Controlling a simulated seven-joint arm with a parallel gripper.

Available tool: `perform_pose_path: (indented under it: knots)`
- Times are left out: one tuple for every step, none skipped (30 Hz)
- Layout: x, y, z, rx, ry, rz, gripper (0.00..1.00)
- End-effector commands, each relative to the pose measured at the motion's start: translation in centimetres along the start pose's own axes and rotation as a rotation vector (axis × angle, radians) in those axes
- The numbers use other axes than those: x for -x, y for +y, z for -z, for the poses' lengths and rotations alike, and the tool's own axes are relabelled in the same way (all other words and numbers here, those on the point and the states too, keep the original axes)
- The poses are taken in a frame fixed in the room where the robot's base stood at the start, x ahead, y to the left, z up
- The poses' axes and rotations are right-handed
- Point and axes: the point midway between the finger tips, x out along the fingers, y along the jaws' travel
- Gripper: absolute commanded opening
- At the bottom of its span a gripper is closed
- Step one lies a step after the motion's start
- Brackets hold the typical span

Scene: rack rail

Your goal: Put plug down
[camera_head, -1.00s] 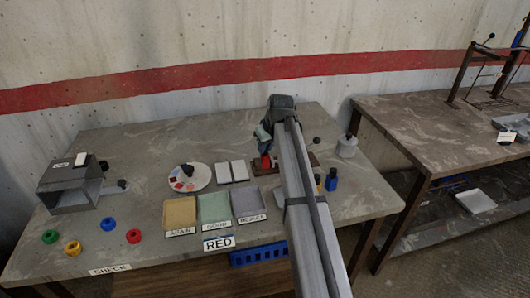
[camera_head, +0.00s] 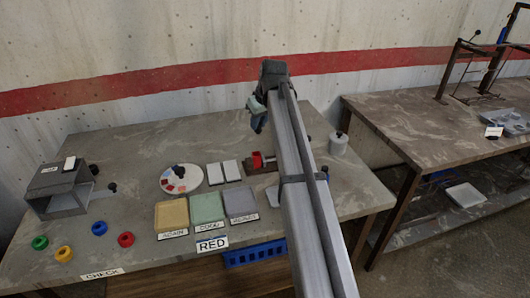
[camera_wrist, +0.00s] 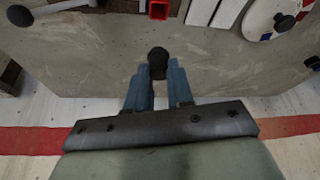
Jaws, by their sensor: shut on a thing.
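My gripper (camera_head: 259,121) is raised above the back of the grey table (camera_head: 140,150) in the head view. In the wrist view its blue fingers (camera_wrist: 158,78) are shut on a dark plug (camera_wrist: 158,60), whose black rounded end shows between the fingertips. The plug's lower part cannot be made out in the head view. A red square holder (camera_head: 256,160) on a brown block stands below and nearer than the gripper. It also shows as a hollow red square in the wrist view (camera_wrist: 158,9), apart from the plug.
Yellow (camera_head: 171,215), green (camera_head: 206,207) and grey (camera_head: 241,199) labelled trays lie in front, with a RED sign (camera_head: 212,245). A round white dial plate (camera_head: 181,184) and two white plates (camera_head: 223,171) lie behind.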

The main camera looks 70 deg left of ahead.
Motion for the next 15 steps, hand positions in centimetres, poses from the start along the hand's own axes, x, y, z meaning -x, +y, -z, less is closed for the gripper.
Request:
perform_pose_path:
  knots:
    - [0.4,0.3,-0.9,-0.007,0.0,-0.003,0.0]
    - [0.5,0.1,-1.6,-0.009,0.0,-0.003,0.0]
    - [0.7,0.1,-2.7,-0.013,0.0,-0.005,0.0]
    - [0.9,-0.1,-3.9,-0.016,0.0,-0.006,0.0]
    - [1.0,-0.3,-5.0,-0.019,0.0,-0.008,0.0]
    - [1.1,-0.7,-6.7,-0.025,0.0,-0.01,0.0]
    - [1.2,-0.9,-8.0,-0.029,0.0,-0.012,0.0]
    - [1.4,-1.2,-9.2,-0.035,0.0,-0.014,0.0]
    - [1.5,-1.5,-10.7,-0.049,0.0,-0.021,0.0]
    - [1.6,-1.7,-11.9,-0.059,0.0,-0.025,0.0]
    - [1.7,-1.9,-12.8,-0.076,0.0,-0.033,0.0]
    - [1.8,-2.2,-14.0,-0.097,0.0,-0.041,0.0]
    - [1.9,-2.5,-14.8,-0.115,0.001,-0.048,0.0]
    - [2.0,-2.6,-15.5,-0.135,0.001,-0.057,0.0]
    - [2.1,-2.9,-16.4,-0.159,0.001,-0.068,0.0]
